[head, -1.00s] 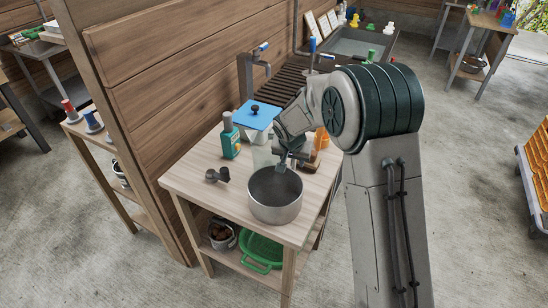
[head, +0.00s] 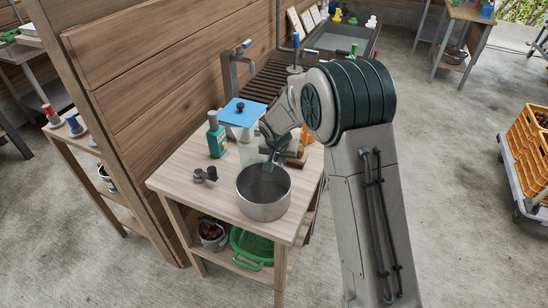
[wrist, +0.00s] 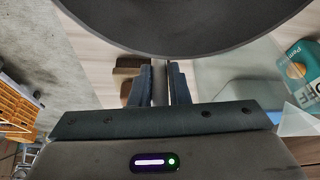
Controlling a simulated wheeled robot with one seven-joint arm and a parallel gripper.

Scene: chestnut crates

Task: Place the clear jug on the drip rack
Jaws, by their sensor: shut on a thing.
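The clear jug (head: 250,153) stands on the wooden table, behind the grey metal pot (head: 262,207) and partly hidden by my gripper; its see-through side also shows in the wrist view (wrist: 238,82). My gripper (head: 269,165) is at the pot's back rim, beside the jug. In the wrist view my gripper's fingers (wrist: 161,88) are shut on a thin grey strip, seemingly the pot's handle, below the pot's large round edge (wrist: 190,48). The pot appears to rest on the table. The dark slatted drip rack (head: 270,88) lies beyond the table, beside the sink.
Brown brushes (head: 298,160) lie right of my gripper. A wooden wall (head: 150,100) borders the left.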

